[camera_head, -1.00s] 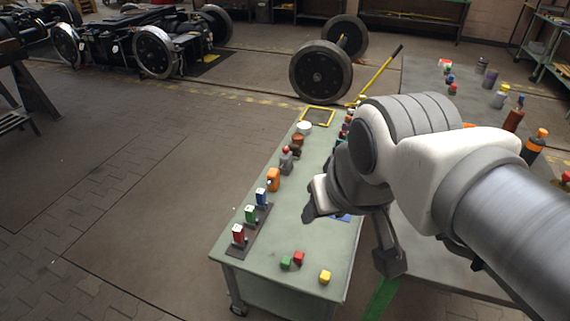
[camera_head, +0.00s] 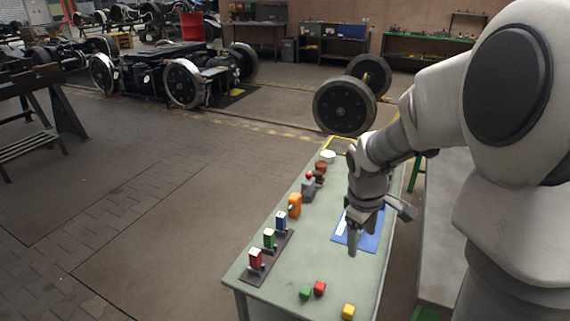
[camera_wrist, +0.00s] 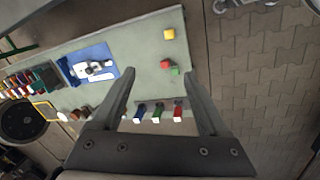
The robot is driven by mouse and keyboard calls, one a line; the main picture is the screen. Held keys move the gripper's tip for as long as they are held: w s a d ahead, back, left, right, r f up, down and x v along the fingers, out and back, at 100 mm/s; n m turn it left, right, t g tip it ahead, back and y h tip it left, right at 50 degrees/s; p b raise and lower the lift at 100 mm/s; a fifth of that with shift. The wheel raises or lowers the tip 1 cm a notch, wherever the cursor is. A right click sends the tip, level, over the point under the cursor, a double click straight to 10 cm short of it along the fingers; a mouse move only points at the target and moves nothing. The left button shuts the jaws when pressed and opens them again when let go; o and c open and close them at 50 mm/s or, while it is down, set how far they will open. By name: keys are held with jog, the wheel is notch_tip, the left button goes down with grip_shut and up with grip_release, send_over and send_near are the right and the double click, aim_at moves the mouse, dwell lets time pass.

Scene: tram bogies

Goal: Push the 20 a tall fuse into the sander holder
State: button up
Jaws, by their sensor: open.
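My gripper (camera_head: 380,230) is open and empty above the workbench (camera_head: 320,262), beside the blue mat; its two fingers also show spread in the wrist view (camera_wrist: 160,75). A yellow block (camera_head: 348,311), a red block (camera_head: 320,288) and a green block (camera_head: 306,292) lie near the bench's front edge. Red (camera_head: 256,260), green (camera_head: 269,240) and blue (camera_head: 281,222) upright pieces with pale tops stand in a row on a dark strip (camera_head: 244,275) at the left edge. No rating or holder label is readable, so I cannot tell which is the 20 a tall fuse or the sander holder.
The blue mat (camera_head: 369,243) bears a white and grey item (camera_wrist: 95,68). An orange piece (camera_head: 294,205), a grey piece (camera_head: 309,190) and a white round item (camera_head: 328,157) stand farther back. A wheelset (camera_head: 345,106) is behind the bench.

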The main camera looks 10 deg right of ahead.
jog(key=w+d+f+n+y+b, duration=0.1)
jog(key=f+b, duration=0.1)
jog(key=f, duration=0.6)
jog(key=w+d+f+n+g+b, duration=0.1)
jog(key=w+d+f+n+b, duration=0.1)
jog(key=f, duration=0.7)
jog(key=shift+w+d+f+g+y, duration=0.2)
jog(key=shift+w+f+g+y, duration=0.1)
jog(key=shift+y, duration=0.1)
jog(key=b, duration=0.5)
send_near(349, 308)
jog(key=f, duration=0.5)
jog(key=shift+w+d, duration=0.15)
jog(key=shift+d, duration=0.1)
jog(key=f+b, duration=0.2)
jog(key=f, duration=0.1)
jog(key=f+b, duration=0.1)
jog(key=f, duration=0.1)
jog(key=shift+s+a+f, duration=0.2)
jog(key=shift+s+a, duration=0.05)
jog(key=shift+a, duration=0.05)
grip_shut()
